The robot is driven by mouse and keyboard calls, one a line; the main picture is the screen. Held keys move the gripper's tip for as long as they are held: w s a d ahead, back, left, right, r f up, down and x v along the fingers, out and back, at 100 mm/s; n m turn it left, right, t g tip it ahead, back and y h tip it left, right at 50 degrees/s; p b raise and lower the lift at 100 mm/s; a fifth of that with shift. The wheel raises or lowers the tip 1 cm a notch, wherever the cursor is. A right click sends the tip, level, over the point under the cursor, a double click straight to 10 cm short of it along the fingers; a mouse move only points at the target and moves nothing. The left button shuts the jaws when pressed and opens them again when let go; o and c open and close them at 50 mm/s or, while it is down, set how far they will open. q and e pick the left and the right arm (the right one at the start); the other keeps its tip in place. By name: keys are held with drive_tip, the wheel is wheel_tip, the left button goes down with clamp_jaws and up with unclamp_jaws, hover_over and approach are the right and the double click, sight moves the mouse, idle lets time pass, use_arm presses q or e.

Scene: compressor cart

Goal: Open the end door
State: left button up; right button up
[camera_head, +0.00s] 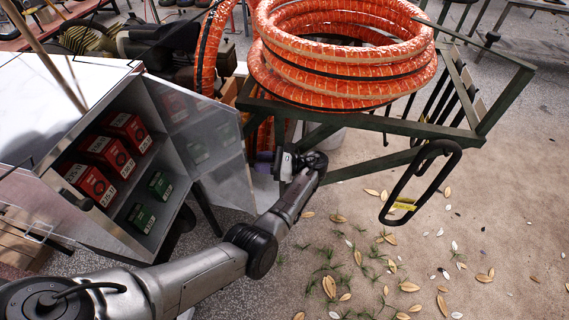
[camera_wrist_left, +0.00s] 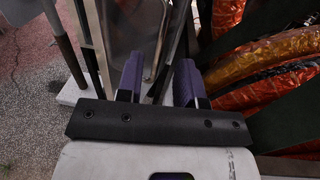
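The end door (camera_head: 222,146) looks like a shiny grey metal panel standing out from the right side of the white cabinet (camera_head: 60,95). It stands open, and its face shows faint images of the boxes inside. My left gripper (camera_head: 265,157) is beside the door's outer edge, below the hose coil. In the left wrist view its two purple fingers (camera_wrist_left: 160,82) are apart. A shiny metal panel (camera_wrist_left: 130,25), probably the door, lies beyond them with thin edges near the gap; I cannot tell whether they touch. My right gripper is out of view.
Red boxes (camera_head: 106,152) and green boxes (camera_head: 150,200) sit on the cabinet shelves. An orange hose coil (camera_head: 340,60) rests on a dark green frame (camera_head: 400,127) just above my gripper, with a black loop handle (camera_head: 397,187) at right. Leaf-strewn ground lies open at lower right.

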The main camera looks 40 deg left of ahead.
use_arm(q)
drive_tip(key=b+v, duration=0.4)
drive_tip(key=v, duration=0.4)
drive_tip(key=shift+d, duration=0.15)
drive_tip(key=shift+w, duration=0.15)
drive_tip(key=shift+c, duration=0.5)
